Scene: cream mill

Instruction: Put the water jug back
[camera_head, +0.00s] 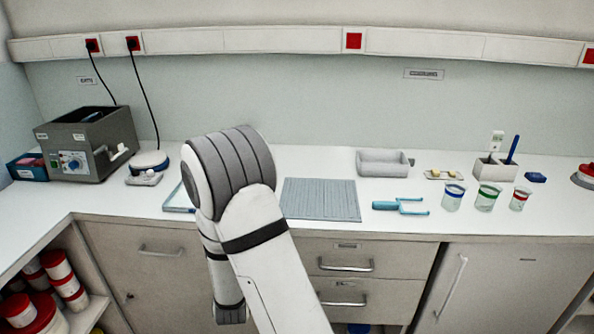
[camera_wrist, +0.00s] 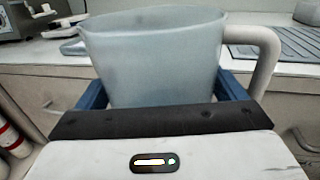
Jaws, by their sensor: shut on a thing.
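The water jug (camera_wrist: 150,60) is a translucent pale blue-grey jug with a spout at the left and a light handle (camera_wrist: 262,48) at the right. It fills the middle of the wrist view, upright. My gripper (camera_wrist: 160,95) is shut on the jug, with a blue finger on each side of it. The jug's lower part is hidden behind the gripper body. In the head view my arm hides the gripper and the jug. The counter edge and drawer fronts show behind the jug in the wrist view.
On the white counter (camera_head: 335,230) stand a grey water bath (camera_head: 105,160), a ribbed grey mat (camera_head: 320,199), a grey tub (camera_head: 382,164), blue tongs (camera_head: 400,206) and several glass beakers (camera_head: 487,198). Red-lidded tubs (camera_head: 55,265) fill a low shelf at the left.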

